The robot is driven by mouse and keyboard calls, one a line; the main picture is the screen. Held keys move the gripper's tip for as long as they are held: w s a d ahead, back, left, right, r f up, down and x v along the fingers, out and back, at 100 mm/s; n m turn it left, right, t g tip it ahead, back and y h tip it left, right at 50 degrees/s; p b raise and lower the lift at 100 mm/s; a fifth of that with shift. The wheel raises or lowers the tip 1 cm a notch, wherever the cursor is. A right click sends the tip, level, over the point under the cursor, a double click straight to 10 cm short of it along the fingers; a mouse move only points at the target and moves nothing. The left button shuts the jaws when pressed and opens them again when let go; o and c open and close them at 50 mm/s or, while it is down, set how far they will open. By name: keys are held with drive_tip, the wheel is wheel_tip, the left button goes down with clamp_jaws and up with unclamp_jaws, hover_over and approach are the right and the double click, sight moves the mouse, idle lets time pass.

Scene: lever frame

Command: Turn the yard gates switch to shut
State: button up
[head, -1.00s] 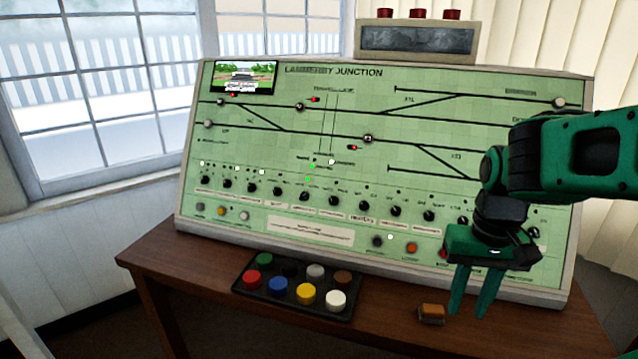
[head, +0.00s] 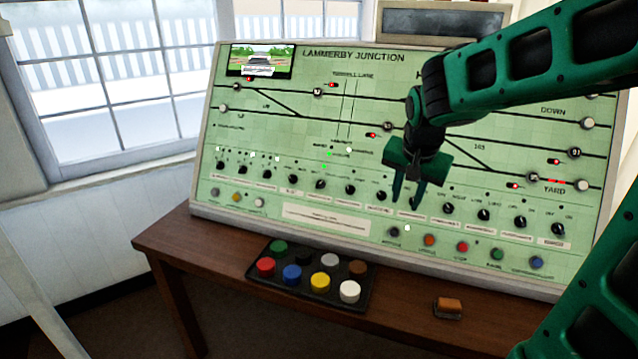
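A row of black rotary switches (head: 350,189) runs along the lower part of the green signal panel (head: 240,135). Their labels are too small to read, so I cannot tell which one is the yard gates switch. The word YARD stands at the panel's right end, above the row. My gripper (head: 405,204) is in front of the row, right of its middle, pointing down. Its two fingers are apart and I see nothing held between them. It hides the switch behind it; I cannot tell whether it touches the panel.
A black tray (head: 262,283) with several coloured caps lies on the brown desk (head: 175,240). A small orange-brown block (head: 448,306) lies to its right. A row of coloured buttons (head: 462,247) is below the switches. A grey box (head: 445,22) stands on top of the panel.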

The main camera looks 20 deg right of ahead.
sight(321, 183)
drive_tip(key=w+a+r+m+t+y, duration=0.1)
drive_tip(key=w+a+t, duration=0.1)
drive_tip(key=w+a, duration=0.6)
drive_tip(key=w+a+r+m+t, duration=0.1)
drive_tip(key=w+a, duration=0.5)
drive_tip(key=w, duration=0.4)
drive_tip(key=x, duration=1)
drive_tip(key=shift+w+d+f, duration=0.1)
drive_tip(key=shift+w+f, duration=0.1)
drive_tip(key=shift+f, duration=0.05)
